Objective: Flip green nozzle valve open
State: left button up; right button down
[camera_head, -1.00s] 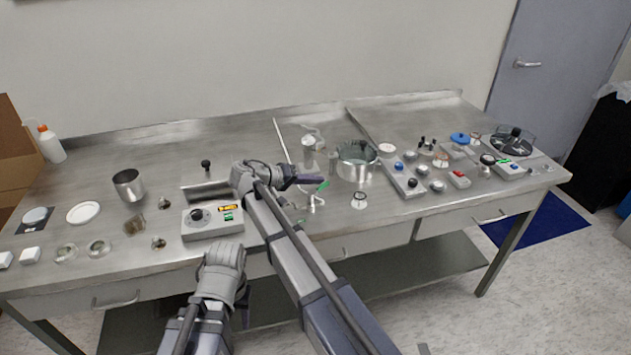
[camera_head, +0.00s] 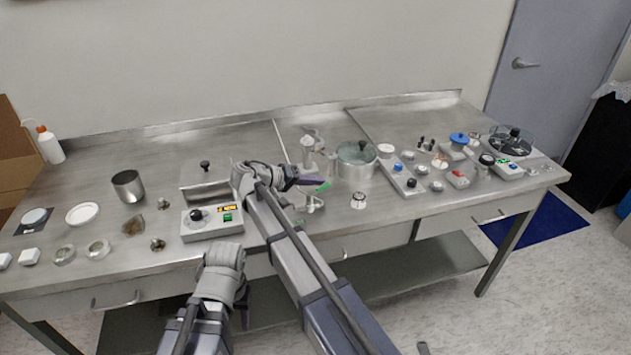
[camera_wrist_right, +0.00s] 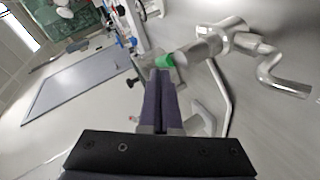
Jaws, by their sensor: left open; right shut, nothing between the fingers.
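The green nozzle valve (camera_head: 324,187) is a small green piece by the metal fittings near the middle of the bench. It also shows in the right wrist view (camera_wrist_right: 164,60), beside a bare metal pipe (camera_wrist_right: 205,48). My right gripper (camera_head: 317,181) is shut and empty, with its dark fingertips right at the green piece. In the right wrist view its fingers (camera_wrist_right: 163,74) end just below the green piece, and I cannot tell whether they touch. My left gripper (camera_head: 244,308) is open, low in front of the bench edge, and partly hidden by its own wrist.
A grey control box (camera_head: 212,226) with a green switch sits left of my right arm. A metal cup (camera_head: 128,187) and small dishes lie further left. Several small devices crowd the right side.

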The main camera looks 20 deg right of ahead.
jog(key=shift+s+a, duration=0.1)
jog(key=shift+a, duration=0.05)
dwell(0.6)
jog(key=shift+s+a, duration=0.45)
jog(key=shift+a, duration=0.05)
